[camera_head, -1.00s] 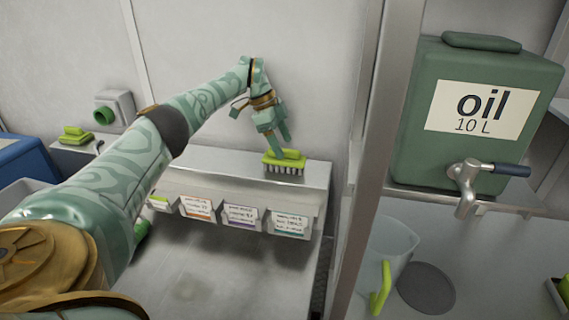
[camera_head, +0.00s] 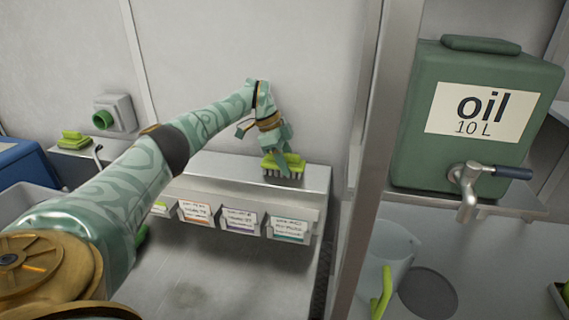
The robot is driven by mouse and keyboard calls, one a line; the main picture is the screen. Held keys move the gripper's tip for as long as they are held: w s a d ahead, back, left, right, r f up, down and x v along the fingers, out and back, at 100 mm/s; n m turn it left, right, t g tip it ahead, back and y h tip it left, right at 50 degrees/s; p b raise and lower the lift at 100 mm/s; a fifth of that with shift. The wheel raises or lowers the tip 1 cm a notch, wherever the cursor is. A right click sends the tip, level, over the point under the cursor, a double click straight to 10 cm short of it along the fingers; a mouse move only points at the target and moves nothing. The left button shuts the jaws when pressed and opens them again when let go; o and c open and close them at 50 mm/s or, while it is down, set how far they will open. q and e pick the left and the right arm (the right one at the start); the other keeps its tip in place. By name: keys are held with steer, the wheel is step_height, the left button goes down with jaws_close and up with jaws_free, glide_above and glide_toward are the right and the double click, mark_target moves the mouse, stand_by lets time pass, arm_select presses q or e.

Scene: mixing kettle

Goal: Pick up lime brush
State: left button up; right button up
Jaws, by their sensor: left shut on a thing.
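The lime brush (camera_head: 291,159) sits on top of the metal shelf unit (camera_head: 215,167), near its right end. Its lime back is up and its dark bristles point down to the shelf top. My left gripper (camera_head: 281,153) comes down on the brush from above and is shut on its lime back. The fingers hide part of the brush. I cannot tell whether the bristles still touch the shelf top. My right gripper is not in view.
Labelled bins (camera_head: 239,221) hang along the shelf front. A metal post (camera_head: 372,160) stands to the right, before a green oil canister (camera_head: 470,115) with a tap. A clear jug (camera_head: 388,255) with a lime handle stands below. Another lime brush (camera_head: 73,138) lies at far left.

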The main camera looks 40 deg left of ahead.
mark_target(288, 154)
arm_select(q)
steer(key=shift+r, duration=0.5)
step_height(288, 154, up, 3)
steer(key=shift+s+a+f+p, duration=0.1)
steer(key=shift+p, duration=0.4)
steer(key=s+a+r+p, duration=0.2)
steer(key=s+a+r, duration=0.1)
steer(key=s+r, duration=0.6)
steer(key=s, duration=0.4)
steer(key=shift+s+a+r, duration=0.15)
steer(key=shift+a, duration=0.05)
